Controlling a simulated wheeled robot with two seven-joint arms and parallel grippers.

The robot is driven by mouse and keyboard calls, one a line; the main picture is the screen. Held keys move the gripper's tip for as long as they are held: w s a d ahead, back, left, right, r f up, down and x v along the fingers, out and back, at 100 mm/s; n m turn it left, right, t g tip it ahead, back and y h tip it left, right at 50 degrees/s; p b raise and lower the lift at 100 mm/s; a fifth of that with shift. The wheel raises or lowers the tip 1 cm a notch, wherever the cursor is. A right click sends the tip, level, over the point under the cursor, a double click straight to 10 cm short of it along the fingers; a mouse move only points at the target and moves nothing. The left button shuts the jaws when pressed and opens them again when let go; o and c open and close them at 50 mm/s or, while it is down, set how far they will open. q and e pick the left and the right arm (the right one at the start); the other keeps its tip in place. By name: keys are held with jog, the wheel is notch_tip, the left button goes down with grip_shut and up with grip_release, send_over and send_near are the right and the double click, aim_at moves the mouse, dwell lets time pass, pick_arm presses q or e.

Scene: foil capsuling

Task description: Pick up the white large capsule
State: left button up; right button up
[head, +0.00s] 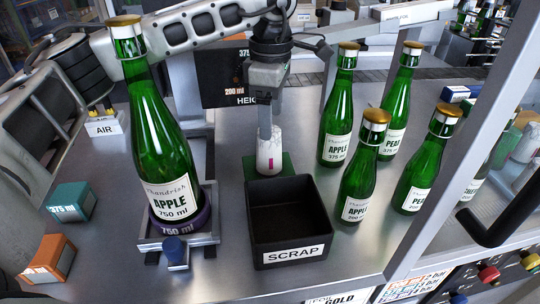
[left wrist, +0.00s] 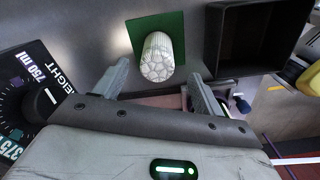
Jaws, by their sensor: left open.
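The white large capsule (head: 269,157) stands upright on a green pad (head: 291,166), behind the scrap bin; a pink mark shows on its side. In the left wrist view the capsule (left wrist: 158,58) shows its crinkled closed end, on the green square (left wrist: 172,27). My left gripper (head: 266,130) points down right above the capsule in the head view, its fingertips at the capsule's top. In the left wrist view my left gripper (left wrist: 155,84) is open, one finger on each side of the capsule's near end, apart from it. My right gripper is not in view.
A black scrap bin (head: 290,254) stands just in front of the pad. Several green bottles (head: 357,185) stand to the right. A large apple bottle (head: 155,150) stands in a purple ring holder (head: 186,220) at left. A height dial (left wrist: 22,105) is at the wrist view's left.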

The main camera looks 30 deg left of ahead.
pick_arm(q)
jog(key=f+b, duration=0.1)
jog(key=f, duration=0.1)
jog(key=f+b, duration=0.2)
jog(key=f, duration=0.1)
jog(key=shift+a+f+b, duration=0.35)
jog(key=shift+f, duration=0.35)
jog(key=shift+r, duration=0.1)
jog(key=c, duration=0.8)
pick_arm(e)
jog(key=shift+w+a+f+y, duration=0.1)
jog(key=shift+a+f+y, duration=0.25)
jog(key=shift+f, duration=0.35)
